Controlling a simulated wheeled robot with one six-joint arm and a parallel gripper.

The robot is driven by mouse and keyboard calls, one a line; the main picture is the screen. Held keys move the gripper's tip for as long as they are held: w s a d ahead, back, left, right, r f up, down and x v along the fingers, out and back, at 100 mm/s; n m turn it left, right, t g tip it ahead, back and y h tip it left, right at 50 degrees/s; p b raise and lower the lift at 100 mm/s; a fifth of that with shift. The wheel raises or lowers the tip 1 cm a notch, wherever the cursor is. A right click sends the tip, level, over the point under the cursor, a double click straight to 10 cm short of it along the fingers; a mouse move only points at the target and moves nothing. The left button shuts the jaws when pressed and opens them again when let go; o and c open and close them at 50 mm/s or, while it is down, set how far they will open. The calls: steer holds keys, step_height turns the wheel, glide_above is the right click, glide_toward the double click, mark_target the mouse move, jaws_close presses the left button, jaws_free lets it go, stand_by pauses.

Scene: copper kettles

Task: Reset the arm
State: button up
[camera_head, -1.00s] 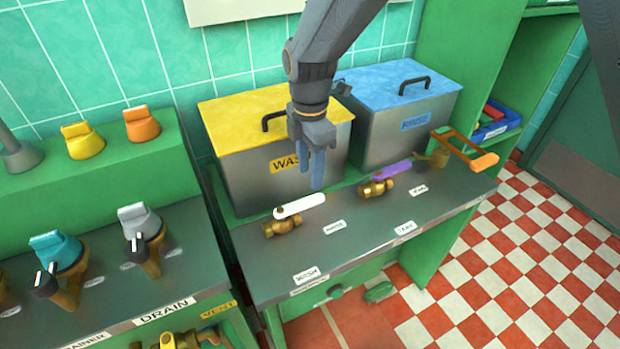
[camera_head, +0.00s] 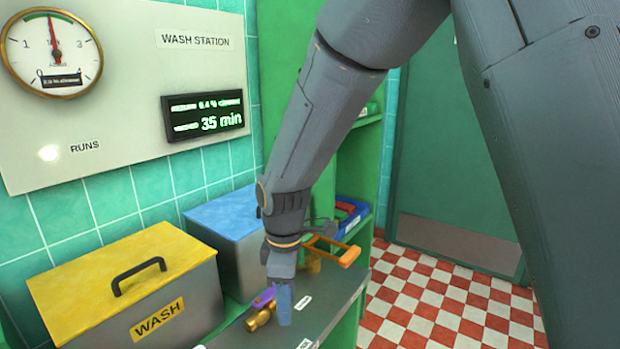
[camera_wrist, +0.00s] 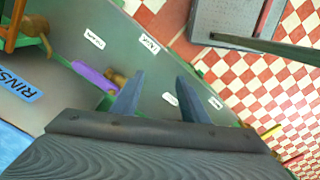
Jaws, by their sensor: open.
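My gripper (camera_head: 282,299) hangs point-down over the metal counter (camera_head: 331,299), close to a brass valve (camera_head: 259,318) with a purple handle (camera_head: 263,297). In the wrist view its two blue fingers (camera_wrist: 155,97) stand apart with nothing between them. The purple handle (camera_wrist: 92,77) lies just left of the fingers there. I cannot tell whether a finger touches it. The upper part of my arm crosses the middle and right of the head view.
A yellow-lidded WASH tank (camera_head: 110,280) and a blue-lidded tank (camera_head: 226,219) stand on the left. An orange-handled valve (camera_head: 334,250) sits beyond the gripper. A shelf holds a blue bin (camera_head: 352,217). A gauge (camera_head: 52,50) and a display reading 35 min (camera_head: 205,114) hang on the wall. Checkered floor lies right.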

steer(key=s+d+m, duration=0.5)
steer(key=d+m, duration=0.3)
steer(key=d, duration=0.4)
steer(key=s+d+m, duration=0.5)
steer(key=d+m, duration=0.4)
steer(key=d, duration=0.4)
steer(key=shift+s+m, duration=0.2)
steer(key=shift+m, duration=0.1)
